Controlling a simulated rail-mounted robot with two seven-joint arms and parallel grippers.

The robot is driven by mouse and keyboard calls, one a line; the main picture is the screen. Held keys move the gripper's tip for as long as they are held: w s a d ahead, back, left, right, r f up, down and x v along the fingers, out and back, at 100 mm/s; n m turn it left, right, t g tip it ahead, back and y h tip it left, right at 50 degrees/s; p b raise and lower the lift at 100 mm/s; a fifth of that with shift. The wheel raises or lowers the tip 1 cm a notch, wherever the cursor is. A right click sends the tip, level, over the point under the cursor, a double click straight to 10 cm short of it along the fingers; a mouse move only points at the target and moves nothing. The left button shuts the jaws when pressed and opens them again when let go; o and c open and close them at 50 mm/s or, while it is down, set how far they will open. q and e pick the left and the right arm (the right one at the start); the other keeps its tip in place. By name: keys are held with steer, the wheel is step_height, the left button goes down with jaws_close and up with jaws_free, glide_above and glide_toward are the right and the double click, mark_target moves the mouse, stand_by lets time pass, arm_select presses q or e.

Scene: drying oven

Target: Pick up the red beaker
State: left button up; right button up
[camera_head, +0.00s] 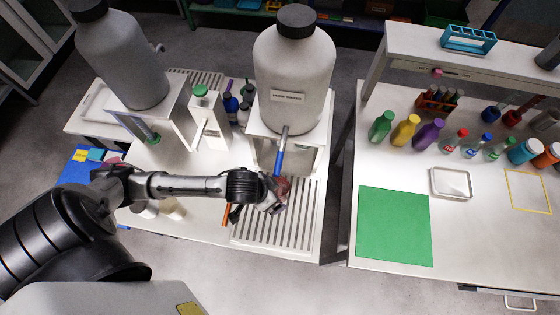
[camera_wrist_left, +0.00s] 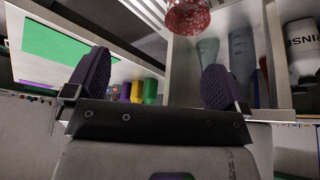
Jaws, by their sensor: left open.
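The red beaker (camera_head: 284,186) sits below the blue-tipped spout of the large grey carboy, over the slatted drain tray (camera_head: 280,228). In the left wrist view, the red speckled beaker (camera_wrist_left: 187,17) is at the top edge, cut off by the frame. My left gripper (camera_head: 268,200) is right beside the beaker and partly covers it in the head view. In the wrist view, the left gripper (camera_wrist_left: 155,75) has its purple pads wide apart with nothing between them. The beaker lies beyond the fingertips. I cannot tell what the beaker's base rests on. My right gripper is not in view.
The large carboy (camera_head: 293,70) stands on a white stand behind the beaker, its spout (camera_head: 279,160) close above the gripper. A second carboy (camera_head: 125,55) is at left. On the right bench, a green mat (camera_head: 393,226) lies bare, with several colored bottles behind it.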

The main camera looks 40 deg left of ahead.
arm_select(q)
steer(key=a+f, duration=0.1)
steer(key=a, duration=0.2)
steer(key=b, duration=0.3)
glide_above(281, 193)
steer(key=shift+n+y, duration=0.3)
steer(key=shift+f, duration=6.5)
steer(key=shift+c, duration=0.2)
steer(key=c, duration=1.1)
steer(key=shift+r, duration=0.15)
